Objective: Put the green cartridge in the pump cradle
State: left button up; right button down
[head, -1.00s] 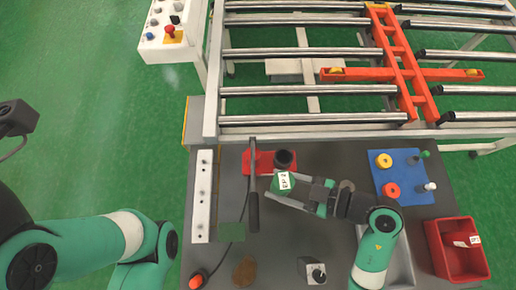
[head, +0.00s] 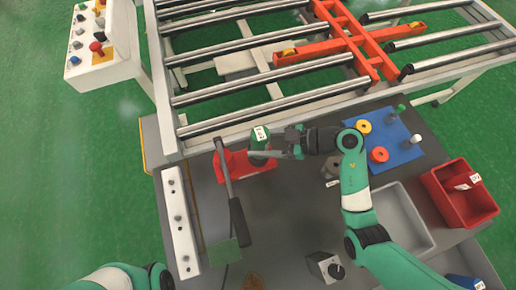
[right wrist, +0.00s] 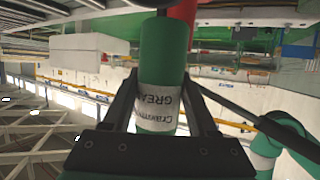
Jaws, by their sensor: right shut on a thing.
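The green cartridge (head: 260,139) has a white label and is held at the red pump cradle (head: 240,163). In the right wrist view the cartridge (right wrist: 163,60) lies between the fingers, its label reading GREASE. My right gripper (head: 284,143) is shut on it, coming from the right. Part of the cradle (right wrist: 184,10) shows beyond the cartridge's far end. The dark round socket of the cradle is hidden behind the cartridge and gripper, so I cannot tell whether the cartridge is inside it. My left gripper is out of view; only part of that arm shows at the bottom left.
A blue mat (head: 401,153) with colored rings, a grey tray (head: 414,220) and a red bin (head: 436,190) are to the right. The roller conveyor (head: 255,116) borders the table's back.

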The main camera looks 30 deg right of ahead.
jog(key=shift+w+d+f, duration=0.1)
jog(key=shift+w+f, duration=0.4)
jog(key=shift+f, duration=0.35)
jog(key=shift+w+d, duration=0.1)
jog(key=shift+w, duration=0.2)
jog(key=shift+w+f+b, duration=0.1)
jog(key=shift+f+b, duration=0.2)
jog(key=shift+b, duration=0.15)
notch_tip(320, 180, down, 3)
jog(key=b, duration=0.2)
jog(key=shift+f+b, duration=0.2)
jog(key=shift+b, duration=0.1)
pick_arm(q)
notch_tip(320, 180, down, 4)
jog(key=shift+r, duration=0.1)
pick_arm(e)
jog(key=shift+w+r, duration=0.1)
jog(key=shift+r, duration=0.05)
pick_arm(q)
jog(key=shift+p, duration=0.3)
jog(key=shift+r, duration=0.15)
pick_arm(e)
jog(key=shift+f, duration=0.6)
jog(key=shift+c, duration=0.9)
grip_release()
